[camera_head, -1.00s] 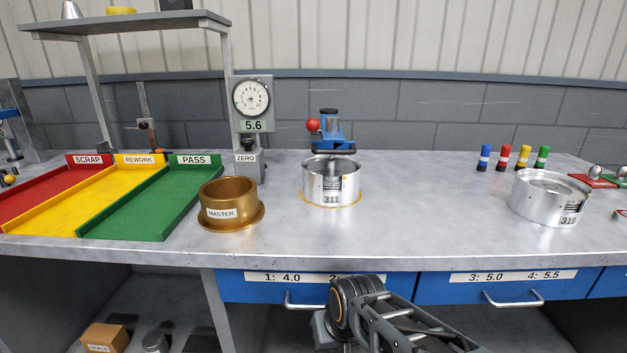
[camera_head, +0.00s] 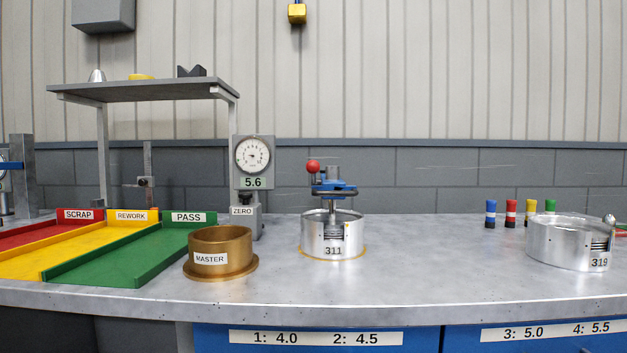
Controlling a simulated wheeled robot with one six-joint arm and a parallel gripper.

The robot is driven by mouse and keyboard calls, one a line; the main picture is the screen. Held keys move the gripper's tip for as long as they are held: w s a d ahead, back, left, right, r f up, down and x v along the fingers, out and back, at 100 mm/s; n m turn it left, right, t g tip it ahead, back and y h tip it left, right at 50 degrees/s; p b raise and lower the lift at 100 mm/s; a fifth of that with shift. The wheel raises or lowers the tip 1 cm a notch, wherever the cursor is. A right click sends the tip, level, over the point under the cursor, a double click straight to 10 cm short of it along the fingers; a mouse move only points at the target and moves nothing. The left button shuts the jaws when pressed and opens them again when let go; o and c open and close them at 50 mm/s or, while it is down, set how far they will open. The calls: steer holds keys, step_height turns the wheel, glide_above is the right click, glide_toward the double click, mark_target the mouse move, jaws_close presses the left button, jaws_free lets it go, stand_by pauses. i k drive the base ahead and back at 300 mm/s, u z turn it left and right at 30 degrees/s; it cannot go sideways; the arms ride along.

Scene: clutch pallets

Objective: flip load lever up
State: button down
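The load lever shows as a red ball knob (camera_head: 313,166) at the upper left of a blue press head (camera_head: 334,187). The knob sits a little higher than the blue head. The press stands over a silver clutch drum marked 311 (camera_head: 320,246), and its shaft reaches down into the drum's open top. The lever's arm is mostly too small to make out. My gripper is not in view.
A brass MASTER ring (camera_head: 205,272) and a dial gauge reading 5.6 (camera_head: 252,157) stand left of the drum. SCRAP, REWORK and PASS (camera_head: 125,262) trays lie further left. Drum 319 (camera_head: 560,248) and several coloured cylinders stand right.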

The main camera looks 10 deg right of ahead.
mark_target(312, 167)
steer(key=u, duration=1.6)
steer(key=k, duration=0.45)
steer(key=z, duration=0.15)
